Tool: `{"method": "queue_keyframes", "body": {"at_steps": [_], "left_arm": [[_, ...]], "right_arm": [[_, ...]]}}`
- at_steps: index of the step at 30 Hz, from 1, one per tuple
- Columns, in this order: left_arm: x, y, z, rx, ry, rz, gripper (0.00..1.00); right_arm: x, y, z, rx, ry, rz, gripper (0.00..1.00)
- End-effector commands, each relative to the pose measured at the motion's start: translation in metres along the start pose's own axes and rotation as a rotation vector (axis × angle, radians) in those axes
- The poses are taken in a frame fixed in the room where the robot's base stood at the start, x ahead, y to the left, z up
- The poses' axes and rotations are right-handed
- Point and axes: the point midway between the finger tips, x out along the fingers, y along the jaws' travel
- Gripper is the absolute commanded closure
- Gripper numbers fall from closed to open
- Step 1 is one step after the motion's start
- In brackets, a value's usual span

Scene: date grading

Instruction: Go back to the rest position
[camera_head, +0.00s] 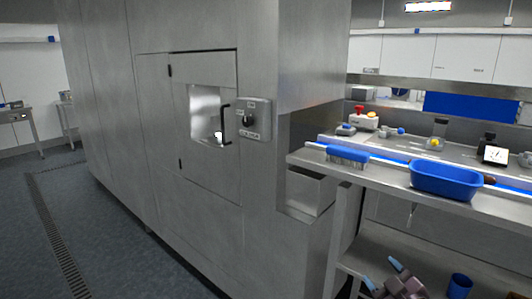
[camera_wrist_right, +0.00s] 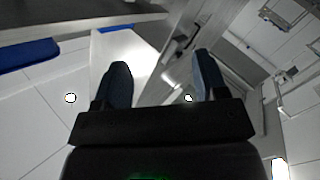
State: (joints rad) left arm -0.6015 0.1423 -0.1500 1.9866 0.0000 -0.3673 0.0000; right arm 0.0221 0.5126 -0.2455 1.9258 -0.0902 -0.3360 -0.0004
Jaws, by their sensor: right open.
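My right gripper (camera_head: 386,278) shows low in the head view, below and in front of the steel bench, near the bottom edge. In the right wrist view its two dark fingers (camera_wrist_right: 162,78) stand wide apart with nothing between them. It is open and empty, clear of the bench and the things on it. My left gripper is in neither view.
The steel bench (camera_head: 375,172) carries a blue tray (camera_head: 446,181), a blue brush (camera_head: 347,155) and small instruments. A blue cup (camera_head: 459,286) is on the lower level near my right gripper. A tall steel cabinet (camera_head: 150,110) fills the middle. The floor (camera_head: 85,215) at left is clear.

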Motion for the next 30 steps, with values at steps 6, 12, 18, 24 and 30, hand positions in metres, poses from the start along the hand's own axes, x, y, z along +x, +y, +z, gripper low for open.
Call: {"method": "queue_keyframes", "body": {"at_steps": [6,12,18,24,30], "left_arm": [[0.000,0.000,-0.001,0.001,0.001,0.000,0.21],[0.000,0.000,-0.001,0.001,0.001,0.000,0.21],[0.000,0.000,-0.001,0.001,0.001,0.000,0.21],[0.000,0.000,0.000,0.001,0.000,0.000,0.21],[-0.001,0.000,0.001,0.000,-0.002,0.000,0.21]], "right_arm": [[-0.068,-0.062,0.064,0.278,-0.179,-0.009,0.34],[-0.138,-0.109,0.112,0.443,-0.335,0.024,0.34],[-0.198,-0.147,0.145,0.534,-0.472,0.043,0.34],[-0.225,-0.160,0.158,0.548,-0.527,0.041,0.34],[-0.227,-0.160,0.159,0.548,-0.530,0.040,0.34]]}}
